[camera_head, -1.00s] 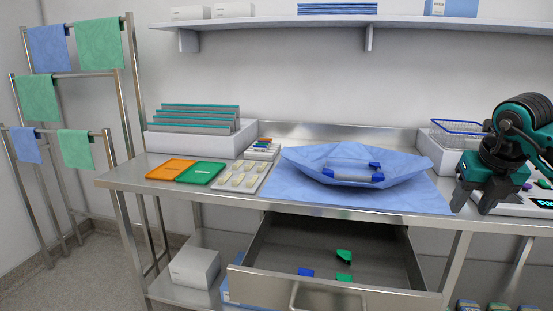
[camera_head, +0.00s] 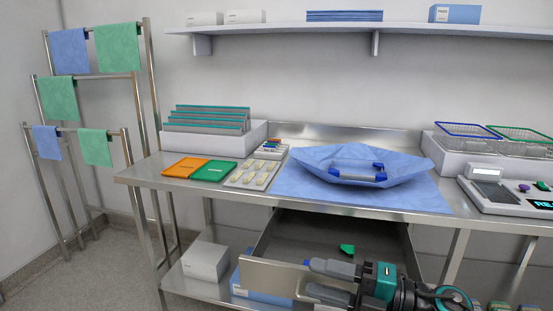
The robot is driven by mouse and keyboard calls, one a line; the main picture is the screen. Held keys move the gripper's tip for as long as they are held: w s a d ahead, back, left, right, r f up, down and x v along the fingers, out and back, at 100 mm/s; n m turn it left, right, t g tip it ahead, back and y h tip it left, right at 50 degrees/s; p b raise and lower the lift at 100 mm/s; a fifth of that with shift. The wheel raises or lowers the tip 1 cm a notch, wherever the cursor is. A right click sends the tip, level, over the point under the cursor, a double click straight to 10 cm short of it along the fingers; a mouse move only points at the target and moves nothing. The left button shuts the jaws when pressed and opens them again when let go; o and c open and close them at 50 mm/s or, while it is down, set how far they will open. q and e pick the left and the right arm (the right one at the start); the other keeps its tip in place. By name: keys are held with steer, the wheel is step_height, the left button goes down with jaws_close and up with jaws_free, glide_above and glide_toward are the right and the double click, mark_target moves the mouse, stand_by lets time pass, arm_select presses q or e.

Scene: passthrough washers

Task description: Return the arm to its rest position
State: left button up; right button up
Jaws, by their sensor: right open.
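My right gripper (camera_head: 312,279) is at the bottom of the head view, in front of the open drawer (camera_head: 330,233). Its two grey fingers point left and are apart, with nothing seen between them. The wrist and forearm run off to the lower right. In the drawer a small green piece (camera_head: 347,249) shows behind the gripper. A bit of blue (camera_head: 307,262) shows at the upper fingertip; I cannot tell whether the two touch. The gripper hides part of the drawer. My left gripper is not in view.
The steel table (camera_head: 240,197) holds a blue wrapped bundle (camera_head: 330,167), orange (camera_head: 185,167) and green (camera_head: 213,171) flat pieces, and a keypad device (camera_head: 505,195) at right. Wire baskets (camera_head: 470,132) stand behind it. A towel rack (camera_head: 152,90) stands at left. The drawer juts out below the table.

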steer(key=s+d+f+m+t+h+p, duration=0.1)
steer(key=s+d+f+m+t+h, duration=0.2)
steer(key=m, duration=0.5)
steer(key=d+f+m+t+h, duration=0.2)
steer(key=f+m+t+h, duration=0.25)
steer(key=f+m, duration=0.2)
steer(key=s+d+f+m+t+h+p, duration=0.1)
steer(key=s+d+f+m+t+h, duration=0.25)
steer(key=m, duration=0.55)
steer(key=s+d+f+m+g+h, duration=0.1)
steer(key=s+f+m+g+h, duration=0.3)
steer(key=s+f, duration=0.5)
step_height(320, 180, down, 2)
steer(key=shift+s+f+m+g, duration=0.1)
steer(key=shift+s+m+g, duration=0.15)
steer(key=shift+m+g, duration=0.7)
steer(key=shift+d+n+g, duration=0.1)
steer(key=shift+n+g, duration=0.15)
steer(key=shift+n, duration=0.05)
